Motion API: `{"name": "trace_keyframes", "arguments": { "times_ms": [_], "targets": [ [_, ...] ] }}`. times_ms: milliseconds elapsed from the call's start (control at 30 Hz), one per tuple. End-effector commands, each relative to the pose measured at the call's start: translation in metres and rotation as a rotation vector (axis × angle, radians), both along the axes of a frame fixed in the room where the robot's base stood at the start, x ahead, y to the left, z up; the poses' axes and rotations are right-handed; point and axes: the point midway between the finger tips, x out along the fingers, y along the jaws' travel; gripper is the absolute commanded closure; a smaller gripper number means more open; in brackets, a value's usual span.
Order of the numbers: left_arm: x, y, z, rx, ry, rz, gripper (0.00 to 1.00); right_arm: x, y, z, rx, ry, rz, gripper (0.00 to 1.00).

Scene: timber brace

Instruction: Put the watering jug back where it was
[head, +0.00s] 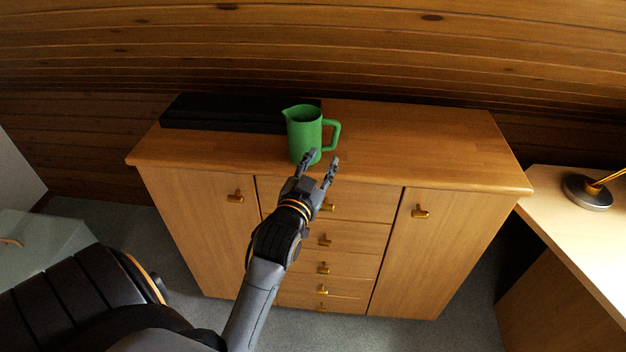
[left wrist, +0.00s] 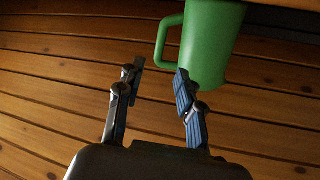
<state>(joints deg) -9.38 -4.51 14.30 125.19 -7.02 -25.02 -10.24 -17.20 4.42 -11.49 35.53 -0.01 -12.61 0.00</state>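The green watering jug (head: 303,134) stands upright on the top of the wooden sideboard (head: 420,150), near its front edge, with its handle to the right and its spout to the left. My left gripper (head: 322,163) is in front of the jug at the sideboard's front edge, its two fingers spread apart with nothing between them. In the left wrist view the jug (left wrist: 211,40) is beyond the open fingers (left wrist: 158,85), and one finger overlaps its lower side. I cannot tell whether that finger touches it. My right gripper is not in view.
A long black box (head: 215,112) lies on the sideboard behind and left of the jug. The sideboard top to the right is clear. A pale desk (head: 590,235) with a lamp base (head: 587,192) stands at the right. A plank wall is behind.

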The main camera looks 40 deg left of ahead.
Motion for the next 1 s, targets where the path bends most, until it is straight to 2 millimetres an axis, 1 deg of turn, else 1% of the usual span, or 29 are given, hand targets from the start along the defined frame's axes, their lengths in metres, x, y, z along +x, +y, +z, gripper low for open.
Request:
{"name": "trace_keyframes", "arguments": {
  "times_ms": [33, 100, 200, 300, 400, 567, 633, 667, 733, 767, 800, 867, 900, 967, 1000],
  "targets": [
    [-0.011, -0.004, -0.003, -0.001, 0.003, 0.000, 0.63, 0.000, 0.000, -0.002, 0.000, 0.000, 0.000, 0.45],
    [-0.023, -0.008, -0.002, -0.001, 0.003, 0.000, 0.63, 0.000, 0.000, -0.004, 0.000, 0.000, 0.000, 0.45],
    [-0.036, -0.012, -0.002, -0.001, 0.001, -0.002, 0.63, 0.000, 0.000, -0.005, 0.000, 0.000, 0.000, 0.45],
    [-0.044, -0.015, -0.001, -0.001, 0.000, -0.001, 0.63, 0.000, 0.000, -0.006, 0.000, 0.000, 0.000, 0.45],
    [-0.047, -0.016, -0.001, -0.001, 0.000, -0.001, 0.63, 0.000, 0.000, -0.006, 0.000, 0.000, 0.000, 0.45],
    [-0.047, -0.016, -0.001, -0.001, 0.001, -0.002, 0.63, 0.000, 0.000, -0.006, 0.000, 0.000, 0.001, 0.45],
    [-0.045, -0.017, -0.009, -0.007, 0.014, -0.007, 0.63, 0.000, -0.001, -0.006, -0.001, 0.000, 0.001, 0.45],
    [-0.043, -0.019, -0.017, -0.012, 0.028, -0.013, 0.63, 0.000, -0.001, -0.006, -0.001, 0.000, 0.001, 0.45],
    [-0.035, -0.027, -0.047, -0.033, 0.079, -0.035, 0.63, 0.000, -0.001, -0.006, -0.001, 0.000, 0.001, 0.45],
    [-0.031, -0.032, -0.066, -0.045, 0.111, -0.049, 0.63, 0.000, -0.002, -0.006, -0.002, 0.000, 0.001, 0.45],
    [-0.026, -0.039, -0.097, -0.064, 0.161, -0.069, 0.63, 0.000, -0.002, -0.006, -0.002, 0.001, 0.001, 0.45],
    [-0.023, -0.054, -0.151, -0.098, 0.251, -0.104, 0.63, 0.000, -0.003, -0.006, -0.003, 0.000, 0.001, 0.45],
    [-0.024, -0.066, -0.190, -0.122, 0.318, -0.127, 0.63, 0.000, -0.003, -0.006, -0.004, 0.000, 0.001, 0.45],
    [-0.033, -0.083, -0.249, -0.152, 0.419, -0.161, 0.63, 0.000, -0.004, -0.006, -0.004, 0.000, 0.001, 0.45],
    [-0.043, -0.093, -0.287, -0.173, 0.489, -0.180, 0.63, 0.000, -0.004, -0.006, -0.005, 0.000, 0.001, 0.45]
  ]
}}
